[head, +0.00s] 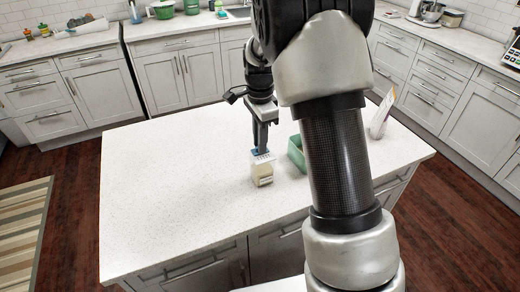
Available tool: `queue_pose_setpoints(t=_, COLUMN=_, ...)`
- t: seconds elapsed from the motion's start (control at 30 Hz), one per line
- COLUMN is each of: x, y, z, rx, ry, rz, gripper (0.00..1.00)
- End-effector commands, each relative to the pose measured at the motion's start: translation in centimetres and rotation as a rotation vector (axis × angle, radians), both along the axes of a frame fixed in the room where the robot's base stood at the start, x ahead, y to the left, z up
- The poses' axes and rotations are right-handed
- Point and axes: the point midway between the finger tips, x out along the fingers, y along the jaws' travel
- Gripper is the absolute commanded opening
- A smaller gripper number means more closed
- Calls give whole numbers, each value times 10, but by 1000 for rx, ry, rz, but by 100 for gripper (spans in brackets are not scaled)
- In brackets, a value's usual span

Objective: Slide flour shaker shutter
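A small flour shaker (263,176) stands upright on the white island counter, near its middle. Its body looks clear with pale contents and a white label, and its top is white and blue. My gripper (262,148) points straight down right over the shaker's top, and its fingertips look to be at or touching the lid. I cannot tell whether the fingers touch the shutter or are apart from each other. The shutter's position is too small to make out.
A green container (296,154) stands just right of the shaker, partly hidden by my arm. A pale bag (383,115) stands farther right on the island. The left part of the island counter (170,200) is clear. Cabinets line the walls behind.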

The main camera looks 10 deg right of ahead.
Motion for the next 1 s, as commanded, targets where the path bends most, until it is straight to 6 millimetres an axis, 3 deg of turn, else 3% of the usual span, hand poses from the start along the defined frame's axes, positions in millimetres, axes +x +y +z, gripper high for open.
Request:
queue_pose_setpoints(t=0.87, x=0, y=0, z=1, rx=0, ry=1, rz=0, gripper=17)
queue_pose_setpoints(t=0.97, x=0, y=0, z=1, rx=0, ry=1, rz=0, gripper=4)
queue_pose_setpoints(t=1.0, x=0, y=0, z=1, rx=0, ry=1, rz=0, gripper=4)
